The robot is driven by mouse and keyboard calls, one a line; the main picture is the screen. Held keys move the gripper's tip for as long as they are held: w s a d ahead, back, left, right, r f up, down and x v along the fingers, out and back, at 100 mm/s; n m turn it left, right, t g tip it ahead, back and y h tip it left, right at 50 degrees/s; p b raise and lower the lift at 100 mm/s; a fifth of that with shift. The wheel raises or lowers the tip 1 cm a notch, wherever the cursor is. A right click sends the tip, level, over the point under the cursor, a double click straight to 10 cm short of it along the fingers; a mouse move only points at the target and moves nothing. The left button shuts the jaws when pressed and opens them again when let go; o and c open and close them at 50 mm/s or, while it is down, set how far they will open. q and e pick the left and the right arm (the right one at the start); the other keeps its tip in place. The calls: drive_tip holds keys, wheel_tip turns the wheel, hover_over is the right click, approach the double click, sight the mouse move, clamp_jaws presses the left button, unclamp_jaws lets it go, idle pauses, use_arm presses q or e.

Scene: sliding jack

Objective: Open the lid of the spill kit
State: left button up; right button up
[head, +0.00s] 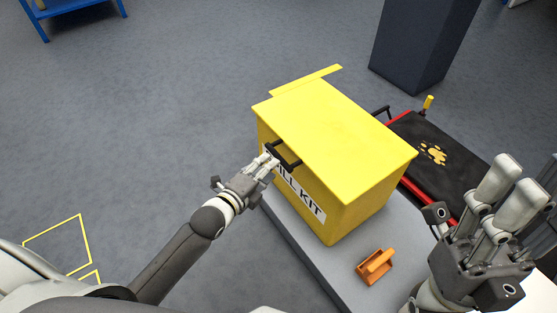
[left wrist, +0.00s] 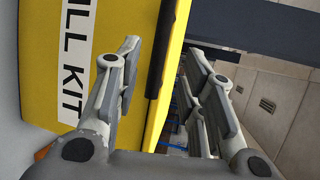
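The yellow spill kit (head: 300,212) is a box on a grey platform, with "KIT" lettering on a white label on its front. Its flat yellow lid (head: 335,125) lies shut on top. A black handle (head: 286,155) sits at the lid's front edge. My left gripper (head: 272,155) is at this handle, its fingers apart. In the left wrist view, the open fingers (left wrist: 165,75) straddle the yellow lid edge and a dark strip (left wrist: 160,50), likely the handle; contact cannot be told. My right gripper (head: 513,180) is raised at the right, open and empty, away from the kit.
The grey platform (head: 300,250) carries an orange bracket-like part (head: 375,267) near the kit's right front. Behind right are a black and red cart-like object (head: 440,165) and a dark column (head: 415,45). A blue rack (head: 70,12) stands far left.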

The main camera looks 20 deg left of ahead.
sight(279, 155)
use_arm(q)
drive_tip(key=b+x, duration=0.2)
drive_tip(key=x, duration=0.5)
clamp_jaws()
idle(0.3)
